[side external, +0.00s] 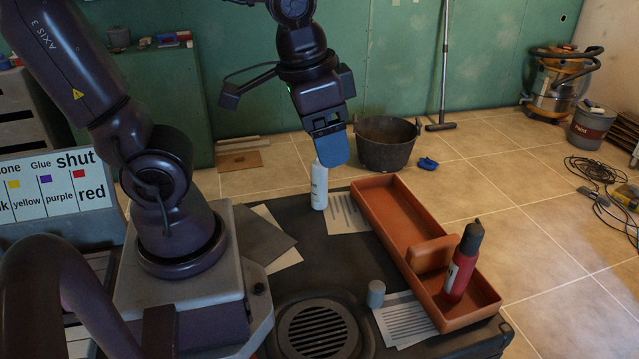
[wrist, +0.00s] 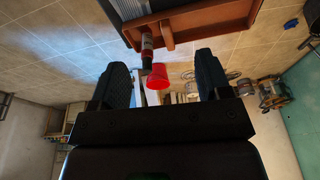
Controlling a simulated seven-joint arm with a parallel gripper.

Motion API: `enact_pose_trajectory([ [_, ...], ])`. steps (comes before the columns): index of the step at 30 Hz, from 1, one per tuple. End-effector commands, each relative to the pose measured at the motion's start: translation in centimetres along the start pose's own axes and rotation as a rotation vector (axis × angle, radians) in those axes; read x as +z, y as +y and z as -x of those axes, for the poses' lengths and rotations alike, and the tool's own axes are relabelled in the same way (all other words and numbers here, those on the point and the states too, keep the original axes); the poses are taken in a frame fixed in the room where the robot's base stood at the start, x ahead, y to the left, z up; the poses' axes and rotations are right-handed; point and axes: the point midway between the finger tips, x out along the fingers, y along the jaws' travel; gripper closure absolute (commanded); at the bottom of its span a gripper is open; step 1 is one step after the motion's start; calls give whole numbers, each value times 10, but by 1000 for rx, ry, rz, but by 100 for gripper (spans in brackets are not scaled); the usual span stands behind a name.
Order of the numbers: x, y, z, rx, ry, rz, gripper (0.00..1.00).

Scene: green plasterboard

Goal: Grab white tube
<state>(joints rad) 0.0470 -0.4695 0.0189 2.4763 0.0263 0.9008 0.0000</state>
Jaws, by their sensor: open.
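The white tube (side external: 319,186) stands upright on the dark work surface, next to a printed sheet, in the side external view. My gripper (side external: 333,147) hangs just above it and slightly to its right, its blue fingers pointing down; the fingertips overlap the tube's top in the picture, and I cannot tell whether they touch. In the wrist view my gripper (wrist: 168,80) is open, with its two fingers wide apart. A bright red cup-shaped thing (wrist: 158,78) shows between them; I cannot tell what it is. I cannot clearly make out the white tube there.
An orange-brown tray (side external: 398,240) with a divider lies to the right, holding a red bottle (side external: 463,262). A small grey cylinder (side external: 376,294) stands in front of the tray. A round vent (side external: 318,330) is at the front. A dark bucket (side external: 386,145) stands on the floor behind.

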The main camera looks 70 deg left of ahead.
Motion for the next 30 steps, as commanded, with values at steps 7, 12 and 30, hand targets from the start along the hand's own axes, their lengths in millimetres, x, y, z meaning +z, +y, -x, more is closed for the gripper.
enact_pose_trajectory([
  [7,6,-20,-70,-119,-376,-140,29],
  [12,17,-42,-111,-232,-624,-276,29],
  [30,47,-150,-237,-751,-1384,-1035,29],
])
